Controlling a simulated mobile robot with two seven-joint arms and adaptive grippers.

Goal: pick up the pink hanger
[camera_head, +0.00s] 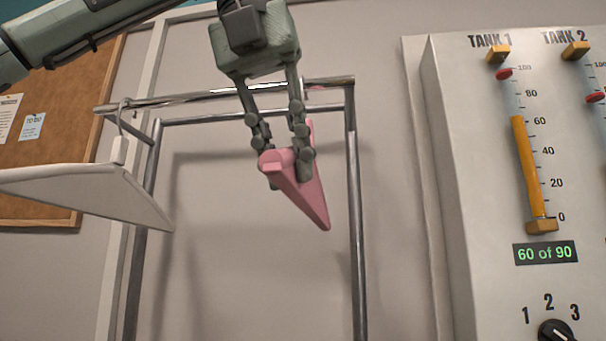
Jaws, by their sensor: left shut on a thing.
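The pink hanger (312,203) is in the upper middle of the head view, in front of the garment rail (170,98). My left gripper (286,165) comes down from above and is shut on the pink hanger near its top. The hanger is seen nearly end-on, with one arm slanting down to the right. Its hook is mostly hidden behind the gripper, so I cannot tell whether it touches the rail. My right gripper is not in view.
A white hanger (95,188) hangs at the left end of the rail. A tank gauge panel (455,180) stands at the right. A cork board (75,120) is on the wall at the left. The space below the pink hanger, between the rail's posts, is clear.

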